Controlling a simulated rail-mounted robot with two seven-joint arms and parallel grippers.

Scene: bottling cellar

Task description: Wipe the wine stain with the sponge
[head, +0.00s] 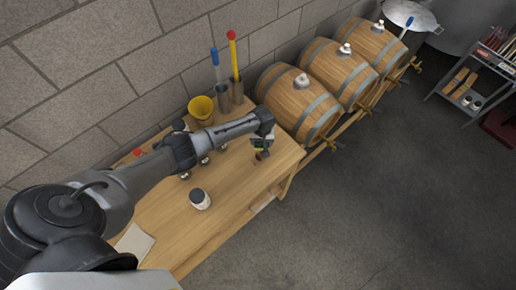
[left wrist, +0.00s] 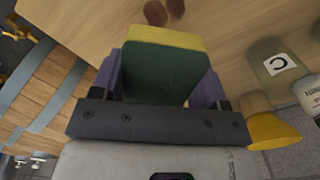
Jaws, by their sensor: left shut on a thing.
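My left gripper (head: 261,142) is over the far right end of the wooden table. It is shut on the sponge (left wrist: 158,72), which shows a green body and a yellow face in the left wrist view. The gripper's purplish fingers hold the sponge by its two sides. The wine stain (left wrist: 155,12) shows as dark reddish-brown spots on the wood just beyond the sponge. Whether the sponge touches the table is not clear. The gripper and sponge hide part of the tabletop in the head view. My right gripper is not in view.
On the table (head: 235,195) stand a dark-lidded white jar (head: 200,200) and, at the back, a yellow funnel (head: 201,107). Barrels (head: 300,103) line the wall beyond the table. The front right of the tabletop looks clear. A rack (head: 468,85) stands far right.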

